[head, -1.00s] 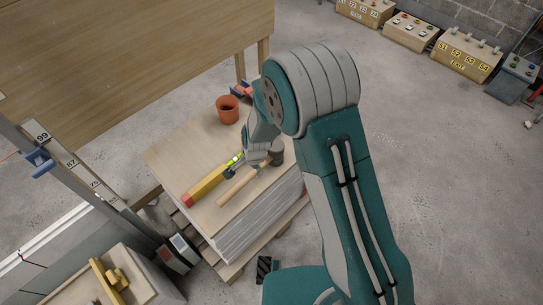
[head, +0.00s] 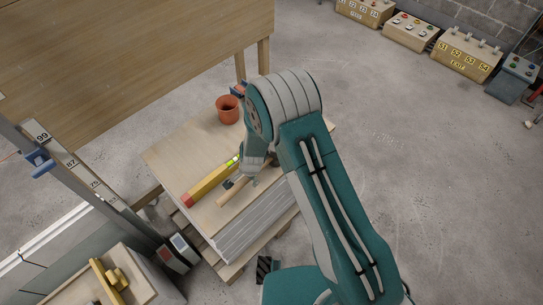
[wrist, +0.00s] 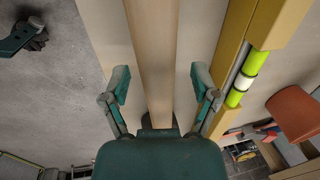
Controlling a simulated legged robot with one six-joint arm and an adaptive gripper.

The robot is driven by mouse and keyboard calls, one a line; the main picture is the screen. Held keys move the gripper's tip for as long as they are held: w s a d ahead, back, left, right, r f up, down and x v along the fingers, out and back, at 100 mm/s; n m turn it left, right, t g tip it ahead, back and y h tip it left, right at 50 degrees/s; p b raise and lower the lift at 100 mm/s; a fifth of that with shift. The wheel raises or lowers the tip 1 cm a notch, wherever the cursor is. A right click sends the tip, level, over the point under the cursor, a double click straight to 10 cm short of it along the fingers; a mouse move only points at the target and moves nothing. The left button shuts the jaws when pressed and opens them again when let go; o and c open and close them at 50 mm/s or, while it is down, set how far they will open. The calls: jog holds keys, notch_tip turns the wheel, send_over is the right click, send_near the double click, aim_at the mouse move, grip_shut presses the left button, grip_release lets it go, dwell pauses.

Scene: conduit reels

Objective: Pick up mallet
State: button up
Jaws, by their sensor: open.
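The mallet lies on top of a stack of pale boards (head: 175,155). Its light wooden handle (head: 232,193) points to the lower left in the head view; its dark head is hidden there by my arm. In the wrist view the handle (wrist: 155,40) runs up between my fingers, with a gap on each side. My gripper (wrist: 158,80) is open, with one finger on either side of the handle. In the head view my gripper (head: 241,182) is over the handle, and the contact there cannot be made out.
A yellow spirit level (head: 210,182) lies close beside the mallet; it also shows right of my fingers in the wrist view (wrist: 212,110). A terracotta pot (head: 228,109) stands at the stack's back. A wooden table (head: 130,50) is behind.

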grip_shut()
jog(key=shift+r, duration=0.1)
